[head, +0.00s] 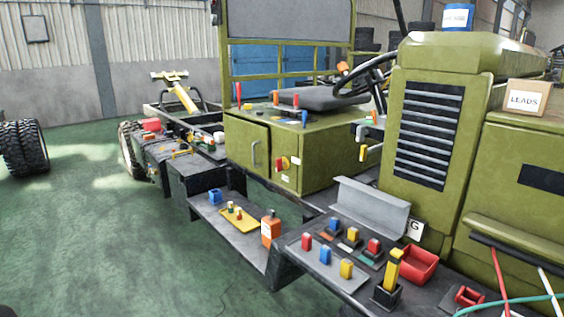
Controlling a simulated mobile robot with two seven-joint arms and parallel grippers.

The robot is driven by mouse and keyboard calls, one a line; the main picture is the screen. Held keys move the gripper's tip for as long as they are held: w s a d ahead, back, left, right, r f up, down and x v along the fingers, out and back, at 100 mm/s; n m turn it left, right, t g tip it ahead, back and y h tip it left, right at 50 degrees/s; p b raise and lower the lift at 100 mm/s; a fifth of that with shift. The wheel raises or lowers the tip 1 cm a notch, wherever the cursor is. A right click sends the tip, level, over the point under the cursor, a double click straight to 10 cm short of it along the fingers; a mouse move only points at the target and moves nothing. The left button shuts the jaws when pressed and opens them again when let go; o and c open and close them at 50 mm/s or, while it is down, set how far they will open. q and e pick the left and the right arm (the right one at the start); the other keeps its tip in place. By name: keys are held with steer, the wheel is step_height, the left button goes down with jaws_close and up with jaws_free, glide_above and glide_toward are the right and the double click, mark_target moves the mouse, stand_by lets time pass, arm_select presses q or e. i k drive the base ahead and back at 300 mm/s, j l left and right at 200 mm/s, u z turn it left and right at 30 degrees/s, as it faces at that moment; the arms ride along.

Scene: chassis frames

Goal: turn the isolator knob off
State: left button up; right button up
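A red knob (282,163) on a yellow backing sits on the front of the olive-green box (313,169) under the seat, just right of the cabinet door. It looks like the isolator knob. Its on or off position is too small to read. A small yellow piece (295,161) shows right beside it. Neither of my grippers shows in the head view, and nothing touches the knob.
A cabinet door (245,144) with a handle is left of the knob. A front shelf (309,270) carries coloured blocks and a red bin (415,265).

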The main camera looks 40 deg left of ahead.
mark_target(280, 163)
steer(key=i+j, duration=0.15)
steer(key=j, duration=0.4)
steer(key=i+j, duration=0.15)
steer(key=j, duration=0.45)
steer(key=i+j, duration=0.15)
steer(key=j, duration=0.4)
steer(key=i+j, duration=0.2)
steer(key=j, duration=0.4)
steer(key=i+j, duration=0.15)
steer(key=j, duration=0.4)
steer(key=i+j, duration=0.15)
steer(key=j, duration=0.45)
steer(key=i+j, duration=0.15)
steer(key=j, duration=0.4)
steer(key=i+j, duration=0.15)
steer(key=j, duration=0.45)
